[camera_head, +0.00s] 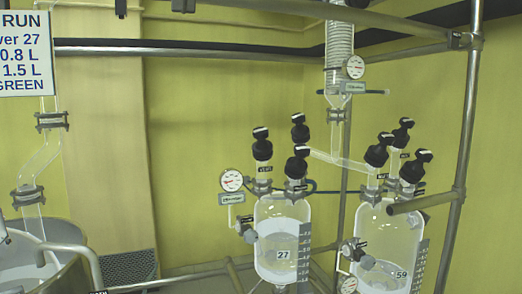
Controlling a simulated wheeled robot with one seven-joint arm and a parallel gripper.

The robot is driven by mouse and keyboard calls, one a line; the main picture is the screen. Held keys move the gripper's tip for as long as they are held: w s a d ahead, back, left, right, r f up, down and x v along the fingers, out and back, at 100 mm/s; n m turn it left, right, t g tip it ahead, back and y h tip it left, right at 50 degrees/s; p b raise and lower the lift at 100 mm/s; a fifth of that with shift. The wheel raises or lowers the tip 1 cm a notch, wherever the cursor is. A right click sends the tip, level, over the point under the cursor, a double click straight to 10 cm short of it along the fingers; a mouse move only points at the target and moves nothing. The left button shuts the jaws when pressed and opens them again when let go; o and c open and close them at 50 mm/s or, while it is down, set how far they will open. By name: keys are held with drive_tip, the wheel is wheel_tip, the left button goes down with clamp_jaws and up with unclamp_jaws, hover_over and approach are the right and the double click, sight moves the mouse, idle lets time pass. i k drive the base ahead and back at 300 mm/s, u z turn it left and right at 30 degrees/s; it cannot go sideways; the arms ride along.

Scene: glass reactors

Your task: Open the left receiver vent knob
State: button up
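The left receiver (270,228) is a glass vessel marked 27, partly filled with whitish liquid. A black knob (262,146) with a white mark on top stands at its upper left, above a small label that seems to read VENT (265,169). Two more black knobs, one at the back (299,130) and one at the front right (297,163), stand on the same receiver. I cannot tell from this view whether the vent is open or shut. My gripper is not in view.
A right receiver (398,240) marked 59 stands close by with similar black knobs (377,151). A pressure gauge (231,180) sits left of the left receiver. Metal rails (250,47) and a post (460,170) frame the glassware. A sign (25,55) hangs upper left.

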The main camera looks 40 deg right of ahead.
sight(259, 135)
drive_tip(key=z, duration=0.1)
drive_tip(key=k, duration=1)
drive_tip(key=u, duration=0.8)
drive_tip(key=i, duration=0.75)
drive_tip(key=z, duration=0.65)
drive_tip(key=i, duration=0.55)
drive_tip(key=z, duration=0.55)
